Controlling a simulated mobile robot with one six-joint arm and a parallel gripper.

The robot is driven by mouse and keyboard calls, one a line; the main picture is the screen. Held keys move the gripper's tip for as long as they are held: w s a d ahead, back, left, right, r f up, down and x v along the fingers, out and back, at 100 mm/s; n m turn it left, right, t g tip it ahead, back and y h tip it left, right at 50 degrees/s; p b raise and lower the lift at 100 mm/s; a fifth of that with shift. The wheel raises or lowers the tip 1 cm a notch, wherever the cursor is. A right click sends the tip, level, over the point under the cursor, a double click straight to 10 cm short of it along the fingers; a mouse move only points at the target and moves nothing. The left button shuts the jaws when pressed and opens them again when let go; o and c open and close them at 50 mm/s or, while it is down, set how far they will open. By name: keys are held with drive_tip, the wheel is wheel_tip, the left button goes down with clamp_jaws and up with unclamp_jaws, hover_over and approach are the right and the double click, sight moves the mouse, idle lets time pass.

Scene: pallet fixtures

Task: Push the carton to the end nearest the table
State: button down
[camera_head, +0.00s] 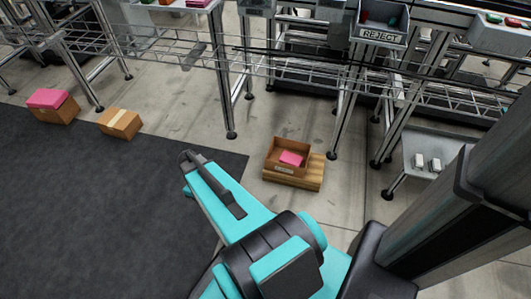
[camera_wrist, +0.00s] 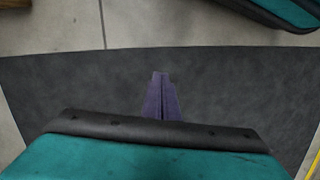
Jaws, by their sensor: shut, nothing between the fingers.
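An open brown carton (camera_head: 274,166) sits on a low wooden pallet (camera_head: 314,171) on the floor, right of the dark mat. A pink block (camera_head: 291,158) lies inside it, and a pale label is on its front. Bare wood shows along the pallet's right side and front. My gripper (camera_wrist: 161,76) shows in the wrist view as two purple fingers, shut and empty, over the dark mat. In the head view the fingers cannot be made out beyond my teal arm. The carton is not clearly seen in the wrist view.
A metal-framed table (camera_head: 235,95) with legs stands behind the pallet. A bin marked REJECT (camera_head: 379,37) is above it. Two other cartons, one taped (camera_head: 119,123) and one topped with pink (camera_head: 50,98), stand at the left. The dark mat (camera_head: 90,210) is otherwise clear.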

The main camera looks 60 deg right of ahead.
drive_tip(key=w+d+r+n+t+b, duration=0.1)
drive_tip(key=w+d+b, duration=0.1)
drive_tip(key=d, duration=0.9)
drive_tip(key=w+d+r+t+b, duration=0.1)
drive_tip(key=d+r+b, duration=0.1)
drive_tip(key=d, duration=0.8)
drive_tip(key=s+d+r+b, duration=0.1)
drive_tip(key=s+d+r, duration=0.1)
drive_tip(key=d, duration=0.6)
drive_tip(key=s+d+r+n+h+b, duration=0.1)
drive_tip(key=s+d+r, duration=0.1)
drive_tip(key=d, duration=0.7)
drive_tip(key=shift+s+r+t, duration=0.2)
drive_tip(key=shift+t, duration=0.1)
drive_tip(key=shift+f, duration=0.1)
drive_tip(key=s+d+f+b, duration=0.1)
drive_tip(key=s+f+b, duration=0.2)
drive_tip(key=f+b, duration=0.3)
wheel_tip(320, 180, down, 4)
drive_tip(key=shift+s+r, duration=0.1)
drive_tip(key=shift+s, duration=0.25)
drive_tip(key=shift+d, duration=0.15)
